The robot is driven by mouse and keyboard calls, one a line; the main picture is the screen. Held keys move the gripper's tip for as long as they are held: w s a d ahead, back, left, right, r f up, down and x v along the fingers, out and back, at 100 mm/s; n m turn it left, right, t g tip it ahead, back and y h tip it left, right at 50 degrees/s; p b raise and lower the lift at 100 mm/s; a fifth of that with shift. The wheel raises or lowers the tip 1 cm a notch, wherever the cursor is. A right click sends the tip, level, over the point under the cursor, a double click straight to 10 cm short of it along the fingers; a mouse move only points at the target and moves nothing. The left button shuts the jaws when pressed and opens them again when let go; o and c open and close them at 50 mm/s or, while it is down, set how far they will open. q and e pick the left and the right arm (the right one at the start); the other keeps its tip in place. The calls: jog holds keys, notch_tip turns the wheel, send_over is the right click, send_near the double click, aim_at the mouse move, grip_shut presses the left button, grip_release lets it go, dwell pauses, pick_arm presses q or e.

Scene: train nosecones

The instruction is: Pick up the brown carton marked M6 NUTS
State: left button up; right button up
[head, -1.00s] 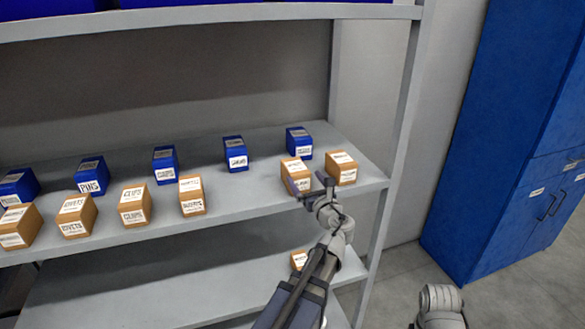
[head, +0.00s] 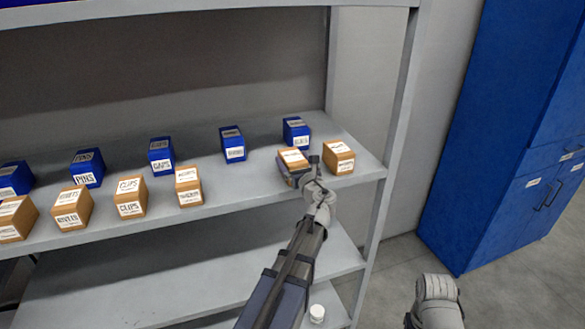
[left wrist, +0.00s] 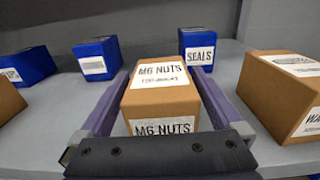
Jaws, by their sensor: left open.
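The brown carton marked M6 NUTS (left wrist: 160,98) stands upright on the shelf, centred in the left wrist view. In the head view it is the carton (head: 292,158) partly hidden behind my left gripper (head: 299,172). My left gripper is open, with one finger along each side of the carton, as the left wrist view (left wrist: 160,110) shows. I cannot tell whether the fingers touch it. My right gripper is not in view; part of my right arm shows at the lower right of the head view.
A brown carton (head: 339,157) stands close on the right, and it also shows in the left wrist view (left wrist: 285,95). A blue SEALS box (left wrist: 198,52) stands behind. Several blue and brown boxes line the grey shelf (head: 240,207) to the left. A blue cabinet (head: 490,150) stands at right.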

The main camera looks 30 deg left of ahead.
aim_at(293, 156)
pick_arm(q)
jog(key=shift+w+a, duration=0.45)
jog(key=shift+a, duration=0.05)
jog(key=shift+s+d, duration=0.1)
jog(key=shift+c, duration=0.2)
grip_shut()
jog(key=shift+r, duration=0.1)
notch_tip(293, 156, up, 10)
jog(key=p, duration=1)
